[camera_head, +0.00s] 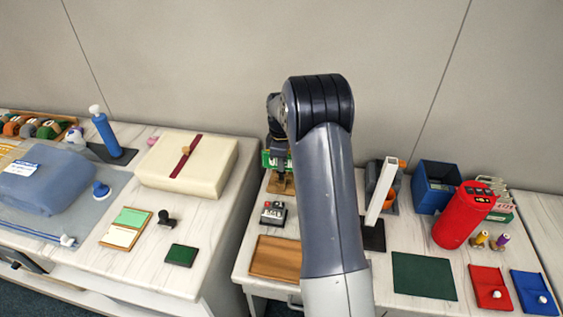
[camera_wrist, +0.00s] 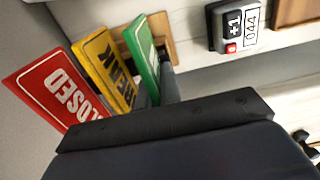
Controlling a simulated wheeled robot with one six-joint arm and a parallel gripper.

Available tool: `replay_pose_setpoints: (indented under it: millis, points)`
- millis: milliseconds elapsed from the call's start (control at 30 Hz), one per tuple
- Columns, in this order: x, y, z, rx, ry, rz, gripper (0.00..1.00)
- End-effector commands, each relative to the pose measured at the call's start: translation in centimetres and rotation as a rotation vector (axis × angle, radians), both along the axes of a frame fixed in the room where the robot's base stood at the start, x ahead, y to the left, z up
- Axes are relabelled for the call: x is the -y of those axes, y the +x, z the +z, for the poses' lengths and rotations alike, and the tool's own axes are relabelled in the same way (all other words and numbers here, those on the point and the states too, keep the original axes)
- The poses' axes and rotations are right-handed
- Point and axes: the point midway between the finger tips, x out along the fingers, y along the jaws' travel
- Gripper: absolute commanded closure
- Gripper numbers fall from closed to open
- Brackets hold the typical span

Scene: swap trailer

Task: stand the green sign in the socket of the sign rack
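The green sign (camera_wrist: 143,58) stands beside the yellow sign (camera_wrist: 103,65) and the red CLOSED sign (camera_wrist: 58,92) in the wrist view. The wooden sign rack (camera_wrist: 160,32) shows behind it; its socket is hidden. In the head view, my gripper (camera_head: 277,163) reaches down onto the green sign (camera_head: 267,160), above the brown rack (camera_head: 280,184). I cannot tell whether the sign's foot is seated.
A counter device (camera_head: 273,213) and a wooden tray (camera_head: 275,258) lie in front of the rack. A cream box (camera_head: 188,165) stands to the left. A white upright post (camera_head: 381,192), blue bin (camera_head: 436,187) and red speaker (camera_head: 464,215) are on the right. My arm hides the table's middle.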

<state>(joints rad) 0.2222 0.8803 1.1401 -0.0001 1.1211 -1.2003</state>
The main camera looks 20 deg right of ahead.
Motion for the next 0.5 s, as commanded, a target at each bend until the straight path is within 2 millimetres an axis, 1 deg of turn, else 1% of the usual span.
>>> replay_pose_setpoints:
  millis: [500]
  points:
    - [0.01, -0.01, -0.35, 0.000, 0.000, 0.000, 1.00]
